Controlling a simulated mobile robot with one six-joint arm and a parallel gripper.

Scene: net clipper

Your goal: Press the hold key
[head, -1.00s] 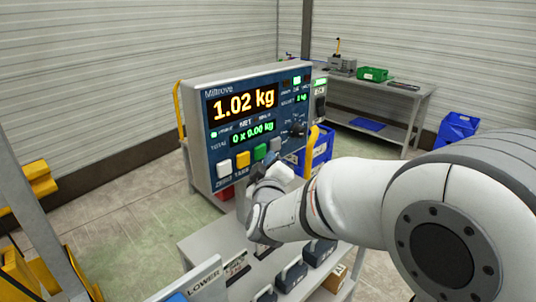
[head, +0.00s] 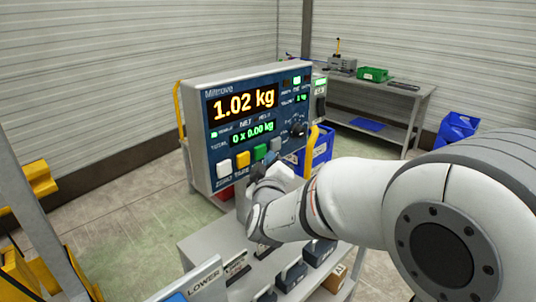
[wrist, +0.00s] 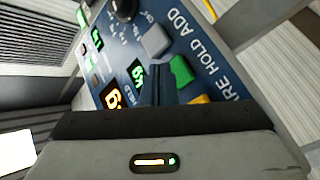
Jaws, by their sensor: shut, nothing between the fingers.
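The hold key is the green key (head: 260,152) on the blue front panel of the Milltrove scale display (head: 213,133). It sits between the yellow tare key (head: 242,159) and the grey add key (head: 275,145). In the wrist view the green key (wrist: 181,71) shows under the word HOLD, beside the dark fingers. My gripper (head: 257,168) is shut and empty, just below and in front of the green key. The wrist view shows the gripper's tips (wrist: 160,75) close to the key's edge. I cannot tell whether they touch it. The display reads 1.02 kg.
A white zero key (head: 223,169) is at the panel's left, and a dark knob (head: 298,129) is at the right. A grey bench with dark weights (head: 290,275) lies below my arm. Yellow rails (head: 40,180) stand at the left. A back bench holds a green bin (head: 373,74).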

